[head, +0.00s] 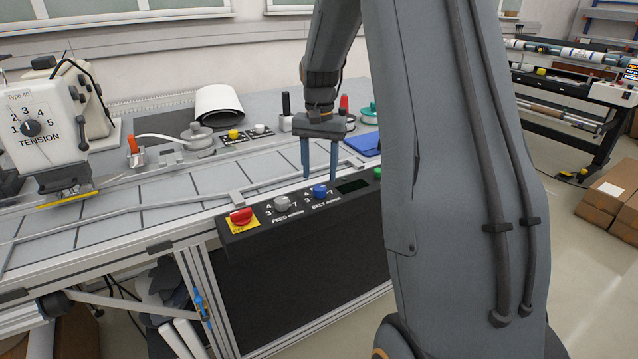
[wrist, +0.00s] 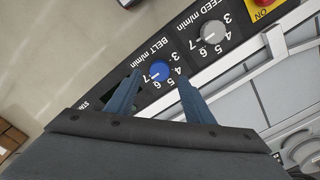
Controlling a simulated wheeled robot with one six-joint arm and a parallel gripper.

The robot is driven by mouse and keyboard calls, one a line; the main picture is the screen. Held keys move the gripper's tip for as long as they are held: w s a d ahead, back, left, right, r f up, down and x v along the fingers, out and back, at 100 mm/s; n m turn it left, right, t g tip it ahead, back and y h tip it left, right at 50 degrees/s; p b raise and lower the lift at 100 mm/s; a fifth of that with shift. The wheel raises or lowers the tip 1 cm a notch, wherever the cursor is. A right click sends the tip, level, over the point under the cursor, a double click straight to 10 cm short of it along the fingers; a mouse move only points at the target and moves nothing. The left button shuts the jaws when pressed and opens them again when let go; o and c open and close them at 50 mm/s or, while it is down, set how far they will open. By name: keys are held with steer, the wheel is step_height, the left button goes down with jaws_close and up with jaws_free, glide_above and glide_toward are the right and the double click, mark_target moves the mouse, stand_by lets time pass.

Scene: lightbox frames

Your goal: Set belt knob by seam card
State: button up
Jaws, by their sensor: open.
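The blue belt knob (head: 320,192) sits on the sloped black control panel (head: 258,243), beside the label "BELT m/min". It also shows in the wrist view (wrist: 159,71), with numbers around it. My gripper (head: 319,179) is open and empty, pointing down above the knob. In the wrist view its two fingertips (wrist: 158,77) lie on either side of the knob; whether they touch it I cannot tell. The exact setting of the knob is too small to read. I cannot make out a seam card with readable writing in either view.
A dark display (head: 352,186) lies to the right. A sewing head with a tension dial (head: 31,128) stands at left. My arm hides the right side.

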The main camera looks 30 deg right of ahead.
mark_target(319, 187)
steer(key=shift+r, duration=1.55)
steer(key=s+a+f+n, duration=0.4)
steer(key=s+a, duration=0.4)
steer(key=s, duration=0.3)
steer(key=s+a+f+n+t, duration=0.1)
steer(key=s+a+f+n, duration=0.2)
steer(key=s+a, duration=0.6)
steer(key=s+n, duration=0.1)
steer(key=s, duration=0.1)
steer(key=shift+s+a+f+n, duration=0.15)
steer(key=shift+s+f+n, duration=0.2)
steer(key=shift+f+n, duration=0.05)
steer(key=shift+c, duration=0.3)
